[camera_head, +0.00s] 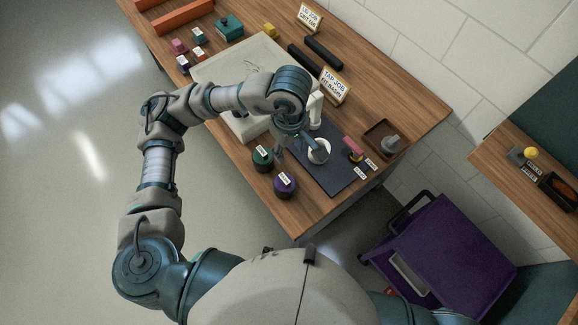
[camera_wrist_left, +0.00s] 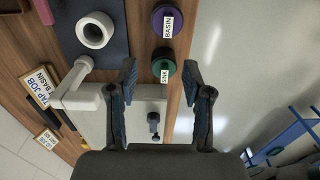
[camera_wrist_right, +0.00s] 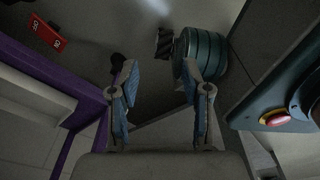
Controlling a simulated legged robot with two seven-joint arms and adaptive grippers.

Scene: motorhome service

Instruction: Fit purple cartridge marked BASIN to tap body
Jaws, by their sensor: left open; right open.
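The purple cartridge (camera_head: 285,185) stands on the wood bench near its front edge. In the left wrist view, the purple cartridge (camera_wrist_left: 167,20) shows a BASIN label. A green cartridge (camera_head: 262,158), its label partly hidden, stands beside it and also shows in the left wrist view (camera_wrist_left: 164,72). The white, ring-topped tap body (camera_head: 319,152) stands on a dark mat and shows in the left wrist view (camera_wrist_left: 94,31). My left gripper (camera_wrist_left: 159,66) is open and empty above the bench, the green cartridge appearing between its fingertips. My right gripper (camera_wrist_right: 158,68) is open and empty, away from the bench.
A TAP JOB FIT BASIN sign (camera_head: 333,85) stands behind. A purple cart (camera_head: 440,245) is right of the bench.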

